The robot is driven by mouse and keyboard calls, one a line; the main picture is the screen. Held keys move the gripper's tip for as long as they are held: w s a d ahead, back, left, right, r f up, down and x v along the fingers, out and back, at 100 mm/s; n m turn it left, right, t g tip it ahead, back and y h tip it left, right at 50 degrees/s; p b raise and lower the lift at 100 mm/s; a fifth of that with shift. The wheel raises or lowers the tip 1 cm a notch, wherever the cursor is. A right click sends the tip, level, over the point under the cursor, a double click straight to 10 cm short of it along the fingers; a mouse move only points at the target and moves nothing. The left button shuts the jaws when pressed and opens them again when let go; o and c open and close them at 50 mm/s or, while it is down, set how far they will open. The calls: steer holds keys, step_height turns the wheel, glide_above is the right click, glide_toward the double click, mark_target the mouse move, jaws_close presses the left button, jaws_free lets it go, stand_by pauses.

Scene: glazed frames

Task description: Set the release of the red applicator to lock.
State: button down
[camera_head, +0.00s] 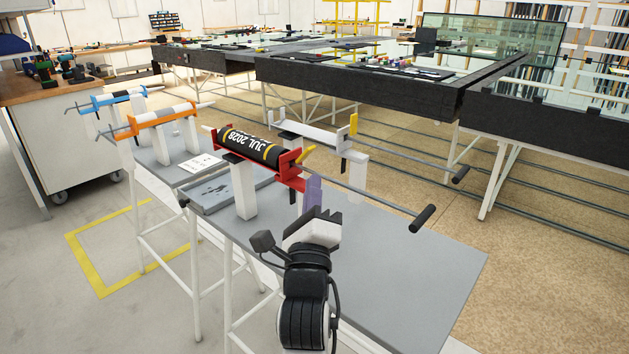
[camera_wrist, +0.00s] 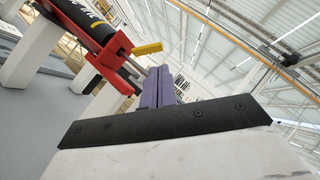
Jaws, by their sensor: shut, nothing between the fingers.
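The red applicator (camera_head: 285,173) holds a black cartridge marked "JUL 2028" on white posts on the grey table. Its yellow release lever (camera_head: 307,153) sticks out at the rear end, tilted up to the right. The applicator's red rear end (camera_wrist: 119,46) and yellow lever (camera_wrist: 148,49) also show in the wrist view. My gripper (camera_head: 313,187) has purple fingers and is shut and empty. It is just below and to the right of the red rear end in the head view. In the wrist view the fingertips (camera_wrist: 159,72) appear just below the lever; I cannot tell whether they touch.
A white applicator (camera_head: 310,136) with an upright yellow lever (camera_head: 353,123) stands behind. Orange (camera_head: 150,120) and blue (camera_head: 108,98) applicators stand to the left. A plunger rod with a black handle (camera_head: 423,217) reaches out to the right. The table's front right (camera_head: 410,265) is clear.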

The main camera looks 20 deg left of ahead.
mark_target(305, 154)
steer(key=p+x, duration=0.2)
steer(key=x, duration=0.3)
